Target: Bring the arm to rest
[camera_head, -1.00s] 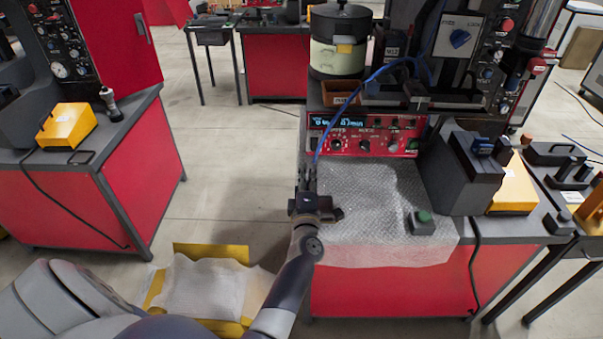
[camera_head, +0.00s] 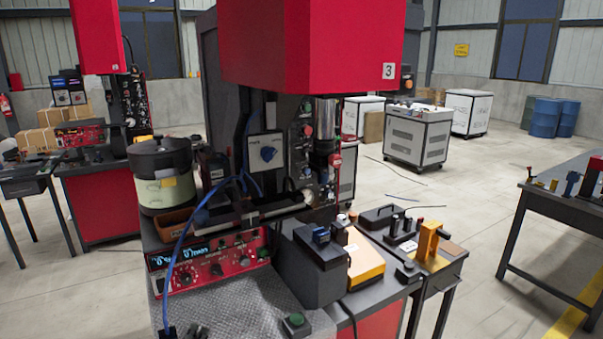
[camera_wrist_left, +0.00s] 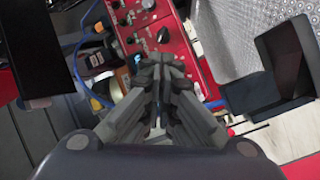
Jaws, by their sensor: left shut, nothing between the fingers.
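Most of my left arm is out of that view. In the left wrist view the gripper (camera_wrist_left: 160,68) is shut, with its fingers together and nothing between them. The red control box (camera_head: 213,264) with its lit display stands beyond the gripper; it also shows behind the fingers in the left wrist view (camera_wrist_left: 180,42). My right gripper is in neither view.
A lidded pot-like bowl (camera_head: 162,178) stands behind the control box, and a blue cable (camera_head: 198,212) hangs in front. A green button box (camera_head: 295,325) sits on the mat. A yellow-topped box (camera_head: 364,256) stands at right. Open floor lies to the right.

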